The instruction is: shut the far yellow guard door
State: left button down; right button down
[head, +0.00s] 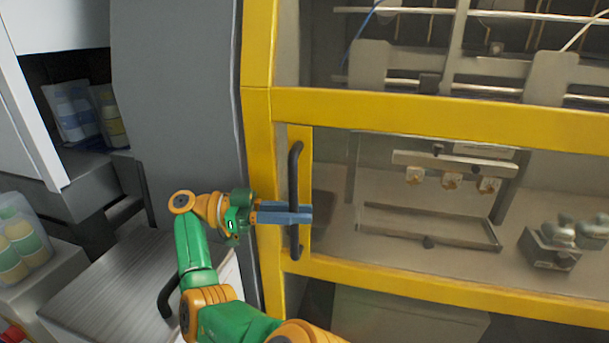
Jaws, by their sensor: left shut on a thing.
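The yellow guard door (420,112) fills the right side of the head view, with clear panes in a yellow frame. Its black upright handle (294,165) is at the left edge of the door, on a yellow plate. My left gripper (306,213) comes in from the left, and its blue-grey fingers are shut on the lower half of the handle. The door looks close to the machine frame; I cannot tell whether a gap is left at its edge. My right gripper is not in view.
Behind the panes are machine parts and a metal bracket (430,225). At the left are a grey cabinet panel (175,90), a ribbed metal surface (115,295), and clear packs with coloured contents (22,245). Another black handle (168,296) shows beside my arm.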

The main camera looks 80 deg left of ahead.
pick_arm(q)
jog(key=shift+r, duration=0.2)
jog(key=c, duration=1.1)
grip_release()
jog(key=shift+a, duration=0.1)
jog(key=shift+o, duration=0.3)
jog(key=shift+w+a+f, duration=0.15)
jog(key=shift+w+f, duration=0.05)
jog(key=shift+w, duration=0.1)
jog(key=shift+s, duration=0.1)
